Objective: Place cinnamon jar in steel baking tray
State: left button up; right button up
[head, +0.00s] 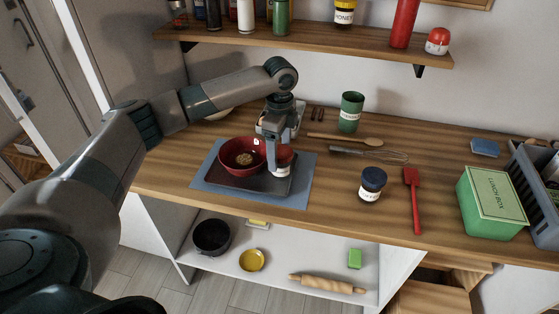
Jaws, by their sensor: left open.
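The dark steel baking tray (222,182) lies on a blue-grey mat on the worktop, with a red bowl (233,166) in it. My left gripper (280,166) is over the right part of the tray, pointing down, with its jaws open. A small jar with a pale label (284,170) is at its fingertips, beside the bowl. The fingers hide part of this jar, and its label is too small to read, so I cannot confirm that it is the cinnamon jar. It appears to stand in the tray. My right gripper is not in view.
A dark-lidded jar (371,186) stands right of the mat (298,195). A whisk (372,154), wooden spoon (345,138), green cup (351,112), red spatula (413,198) and green lunch box (492,202) are on the worktop. A wall shelf (320,42) hangs above. Worktop between mat and dark-lidded jar is clear.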

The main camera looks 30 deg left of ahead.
pick_arm(q)
notch_tip(320, 180, up, 7)
jog(key=shift+f+b, duration=0.1)
jog(key=shift+b, duration=0.7)
jog(key=shift+r, duration=0.6)
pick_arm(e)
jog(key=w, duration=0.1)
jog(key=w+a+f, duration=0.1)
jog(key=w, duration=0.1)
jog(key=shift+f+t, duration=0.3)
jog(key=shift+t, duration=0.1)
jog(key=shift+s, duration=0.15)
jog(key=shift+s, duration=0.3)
